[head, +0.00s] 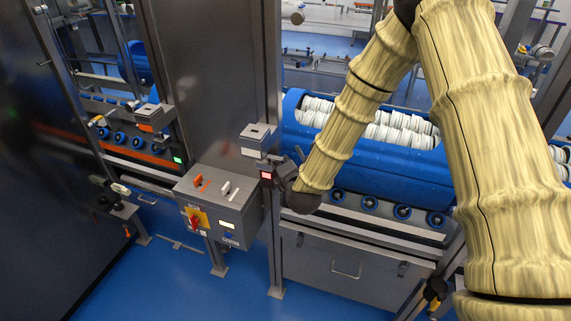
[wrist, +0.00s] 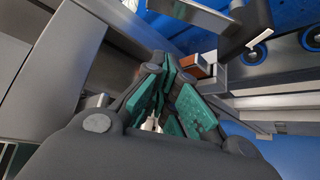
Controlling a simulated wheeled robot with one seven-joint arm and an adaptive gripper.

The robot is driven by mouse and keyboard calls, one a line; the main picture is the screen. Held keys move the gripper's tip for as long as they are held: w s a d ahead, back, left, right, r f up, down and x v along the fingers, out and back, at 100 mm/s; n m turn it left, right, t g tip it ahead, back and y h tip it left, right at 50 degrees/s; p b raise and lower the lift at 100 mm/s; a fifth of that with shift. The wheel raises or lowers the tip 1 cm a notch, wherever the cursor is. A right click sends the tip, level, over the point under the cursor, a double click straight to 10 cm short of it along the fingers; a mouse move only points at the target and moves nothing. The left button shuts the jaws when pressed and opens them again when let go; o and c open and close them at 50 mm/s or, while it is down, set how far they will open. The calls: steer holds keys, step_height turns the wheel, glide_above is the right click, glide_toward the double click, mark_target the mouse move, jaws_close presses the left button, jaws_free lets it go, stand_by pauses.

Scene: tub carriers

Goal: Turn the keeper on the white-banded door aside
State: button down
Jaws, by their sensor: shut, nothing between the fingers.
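The white-banded door's metal post block (head: 256,138), with a white band on it, stands left of the blue tub in the head view. A small red-lit unit (head: 266,175) sits just below it. My gripper (head: 279,174) is beside that unit, at the end of my sleeved arm. In the wrist view my gripper (wrist: 177,70) shows its teal-padded fingers shut and empty. A bent metal piece with a pale end (wrist: 252,43) is up and to the right of the fingertips; I cannot tell whether it is the keeper. The keeper is not clearly distinguishable in the head view.
The blue tub (head: 365,165) holds rows of white discs behind my arm. A grey control box (head: 220,205) with a red switch stands close left. An orange-banded block (head: 150,118) with a green-lit unit is farther left. Blue floor (head: 190,285) is open in front.

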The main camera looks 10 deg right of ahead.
mark_target(303, 155)
steer(key=shift+w+f, duration=0.1)
steer(key=shift+w, duration=0.45)
steer(key=shift+w+d+p, duration=0.1)
steer(key=shift+w+p, duration=0.05)
steer(key=shift+p, duration=0.35)
steer(key=shift+s+d+r+p, duration=0.4)
steer(key=shift+d+r+p, duration=0.05)
steer(key=shift+d+p, duration=0.2)
steer(key=shift+s+d+r+p, duration=0.4)
steer(key=shift+d+p, duration=0.1)
steer(key=shift+d, duration=0.15)
steer(key=shift+s, duration=0.1)
